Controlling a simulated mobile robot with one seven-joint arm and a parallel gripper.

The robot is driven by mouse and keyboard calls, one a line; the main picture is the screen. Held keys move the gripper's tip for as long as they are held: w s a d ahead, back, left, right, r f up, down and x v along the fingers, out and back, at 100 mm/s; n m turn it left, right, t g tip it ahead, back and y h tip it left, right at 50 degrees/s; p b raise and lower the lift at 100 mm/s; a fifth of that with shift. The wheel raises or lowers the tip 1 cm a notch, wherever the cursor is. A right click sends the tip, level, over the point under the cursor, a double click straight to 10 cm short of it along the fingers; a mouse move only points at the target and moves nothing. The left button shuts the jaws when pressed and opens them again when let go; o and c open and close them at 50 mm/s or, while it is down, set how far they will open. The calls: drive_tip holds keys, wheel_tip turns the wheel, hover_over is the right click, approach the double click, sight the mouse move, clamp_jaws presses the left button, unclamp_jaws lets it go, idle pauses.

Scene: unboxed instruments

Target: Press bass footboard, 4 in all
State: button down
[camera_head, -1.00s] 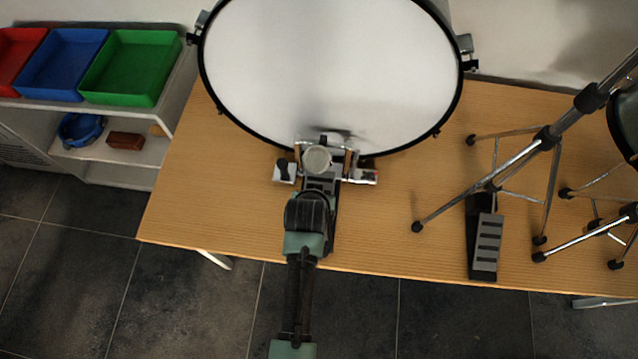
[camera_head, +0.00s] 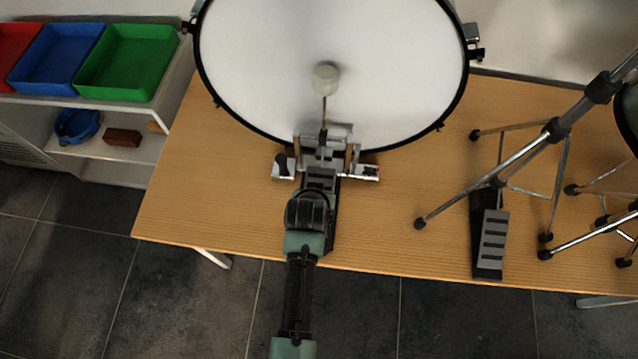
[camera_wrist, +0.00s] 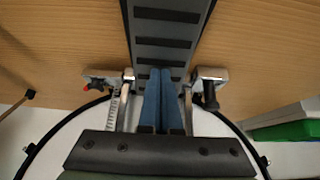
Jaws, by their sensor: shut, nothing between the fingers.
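In the head view my wrist covers the fingers and the near part of the footboard. The pale beater (camera_head: 326,79) stands up against the drum's white head.
Another pedal (camera_head: 490,243) and chrome stand legs (camera_head: 530,150) occupy the table's right side. The wooden table (camera_head: 190,190) is clear at left. A shelf with a green bin (camera_head: 128,62), a blue bin (camera_head: 55,58) and a red bin (camera_head: 15,45) stands further left.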

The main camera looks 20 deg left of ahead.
drive_tip(key=shift+s+d+p, duration=0.1)
drive_tip(key=shift+s+p, duration=0.3)
drive_tip(key=shift+p, duration=0.35)
wheel_tip(320, 180, up, 3)
drive_tip(key=p, duration=0.3)
drive_tip(key=shift+w, duration=0.2)
